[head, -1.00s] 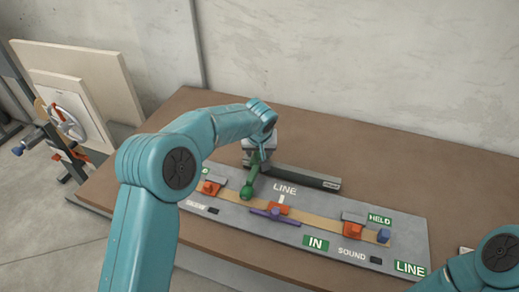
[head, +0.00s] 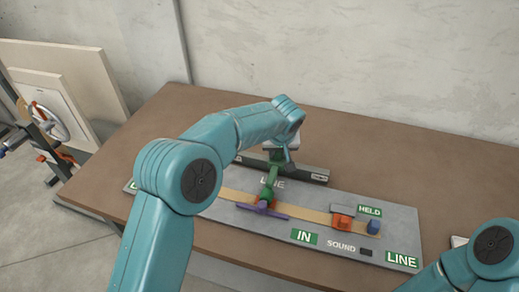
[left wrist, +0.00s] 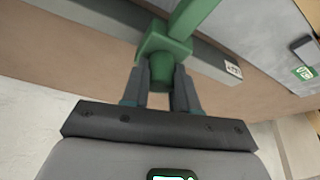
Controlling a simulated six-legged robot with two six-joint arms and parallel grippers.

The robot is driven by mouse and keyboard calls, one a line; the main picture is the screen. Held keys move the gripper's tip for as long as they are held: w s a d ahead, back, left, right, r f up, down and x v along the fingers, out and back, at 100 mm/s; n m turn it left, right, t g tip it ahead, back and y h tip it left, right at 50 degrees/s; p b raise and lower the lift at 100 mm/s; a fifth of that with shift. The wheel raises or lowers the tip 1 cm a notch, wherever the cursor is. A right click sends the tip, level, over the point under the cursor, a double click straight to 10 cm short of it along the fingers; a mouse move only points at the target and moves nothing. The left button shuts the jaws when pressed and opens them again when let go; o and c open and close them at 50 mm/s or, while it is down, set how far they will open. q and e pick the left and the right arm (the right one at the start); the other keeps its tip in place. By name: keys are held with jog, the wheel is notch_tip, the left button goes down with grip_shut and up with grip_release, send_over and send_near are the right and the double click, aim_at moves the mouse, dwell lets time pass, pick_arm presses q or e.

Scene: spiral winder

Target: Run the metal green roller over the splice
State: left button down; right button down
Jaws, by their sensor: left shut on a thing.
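The green roller (head: 271,182) is in the jaws of my left gripper (head: 278,157), which is shut on its handle. In the left wrist view the two dark fingers of the gripper (left wrist: 174,88) close on the roller's green block (left wrist: 163,48). The roller's lower end is down at the middle of the tan strip (head: 312,215), beside the purple bar (head: 264,211) and an orange part mostly hidden by the roller. The splice itself is hidden or too small to make out. My right gripper is out of view.
The grey board (head: 405,238) lies on the brown table (head: 440,170). An orange clamp (head: 342,222) and a blue block (head: 373,227) stand at the strip's right end. A dark grey bar (head: 312,174) lies behind the board. My left arm hides the board's left part.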

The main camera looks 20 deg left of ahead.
pick_arm(q)
jog(key=d+p, duration=0.1)
jog(key=d, duration=0.9)
jog(key=shift+s+d+r, duration=0.15)
jog(key=shift+s+r, duration=0.05)
jog(key=c, duration=1.2)
grip_release()
jog(key=o, duration=0.3)
jog(key=shift+d, duration=0.15)
jog(key=shift+o, duration=0.2)
jog(key=v, duration=1.6)
jog(key=shift+s+r, duration=0.15)
jog(key=shift+s, duration=0.15)
